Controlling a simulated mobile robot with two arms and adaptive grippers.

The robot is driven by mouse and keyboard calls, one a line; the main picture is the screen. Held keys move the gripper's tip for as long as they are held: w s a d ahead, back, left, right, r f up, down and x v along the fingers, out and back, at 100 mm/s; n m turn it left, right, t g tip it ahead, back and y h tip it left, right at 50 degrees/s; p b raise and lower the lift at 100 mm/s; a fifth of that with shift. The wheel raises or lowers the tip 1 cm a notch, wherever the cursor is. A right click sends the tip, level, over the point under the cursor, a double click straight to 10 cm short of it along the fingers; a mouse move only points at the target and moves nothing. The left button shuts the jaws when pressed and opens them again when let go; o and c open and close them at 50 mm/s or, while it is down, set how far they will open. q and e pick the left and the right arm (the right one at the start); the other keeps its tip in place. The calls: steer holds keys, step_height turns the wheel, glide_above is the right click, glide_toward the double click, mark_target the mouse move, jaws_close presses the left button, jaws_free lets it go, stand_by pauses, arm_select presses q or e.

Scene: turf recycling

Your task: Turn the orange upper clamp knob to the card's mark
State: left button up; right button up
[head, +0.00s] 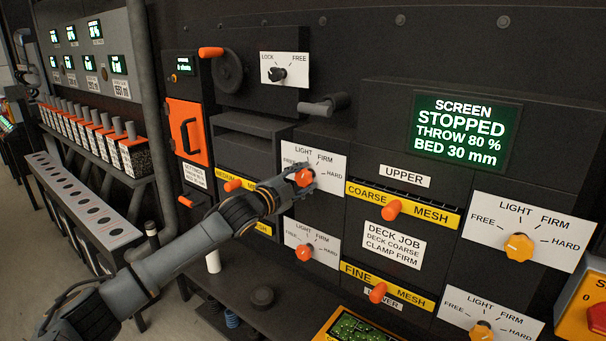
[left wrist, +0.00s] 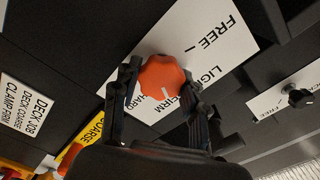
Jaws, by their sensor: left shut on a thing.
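The orange upper clamp knob (head: 304,177) sits on a white dial plate (head: 329,158) marked LIGHT, FIRM and HARD; my arm hides its left side. My left gripper (head: 297,183) is shut on this knob. In the left wrist view the knob (left wrist: 161,76) lies between the two fingers of the gripper (left wrist: 162,80). Its white pointer line points to the lower right in that view, toward FIRM, with HARD on its other side; the exact tick is partly hidden. The card (head: 394,244) reads DECK JOB, DECK COARSE, CLAMP FIRM. My right gripper is not in view.
A lower orange knob (head: 304,252) is below. Orange deck handles (head: 392,209) stick out from yellow MESH strips. A yellow knob (head: 518,247) has its own dial at right. The screen (head: 464,131) reads STOPPED. A black LOCK/FREE knob (head: 278,74) is above.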

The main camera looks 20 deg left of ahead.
arm_select(q)
steer(key=shift+f+m, duration=0.1)
steer(key=shift+m, duration=0.5)
steer(key=o, duration=1.2)
steer(key=shift+c, duration=0.2)
steer(key=v, duration=1.2)
